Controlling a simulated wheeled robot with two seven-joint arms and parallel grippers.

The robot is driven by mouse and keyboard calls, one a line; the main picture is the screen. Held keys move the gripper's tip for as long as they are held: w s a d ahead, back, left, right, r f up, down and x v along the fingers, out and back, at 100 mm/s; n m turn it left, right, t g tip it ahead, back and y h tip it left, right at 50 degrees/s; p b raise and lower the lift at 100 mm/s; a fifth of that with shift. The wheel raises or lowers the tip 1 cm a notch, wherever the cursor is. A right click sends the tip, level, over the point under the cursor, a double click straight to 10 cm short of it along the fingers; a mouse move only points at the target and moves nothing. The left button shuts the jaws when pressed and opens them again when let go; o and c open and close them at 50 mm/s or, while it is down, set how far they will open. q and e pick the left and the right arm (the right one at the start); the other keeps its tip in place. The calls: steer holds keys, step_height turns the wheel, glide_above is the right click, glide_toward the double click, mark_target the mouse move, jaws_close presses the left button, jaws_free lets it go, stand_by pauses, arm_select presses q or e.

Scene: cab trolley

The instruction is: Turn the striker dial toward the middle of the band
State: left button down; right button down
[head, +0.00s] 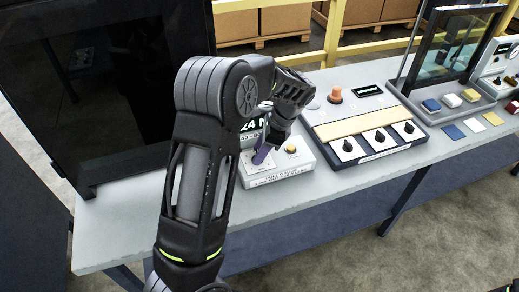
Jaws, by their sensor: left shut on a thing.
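The striker box (290,172) is a pale unit on the bench with a dark display reading "24 N" and a smaller line starting "40". A yellow button (291,149) sits on its top right. My left gripper (261,156) reaches down from above onto the left part of the box's top face, where the dial sits. It is shut on the striker dial, which is mostly hidden by the fingers, so its pointer direction cannot be read. My left arm covers part of the display.
Right of the box is a panel (390,148) with three black knobs and a wooden bar, with an orange knob (335,95) behind. A framed glass stand (446,50) and coloured blocks are farther right. A large dark cabinet (105,85) stands left. The front-left bench top (115,230) is clear.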

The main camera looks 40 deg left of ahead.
arm_select(q)
steer(key=shift+n, duration=0.3)
steer(key=c, duration=0.9)
jaws_free()
steer(key=shift+w+r, duration=0.1)
steer(key=shift+b+v, duration=0.45)
steer(key=shift+v, duration=3.4)
steer(key=shift+c, duration=0.2)
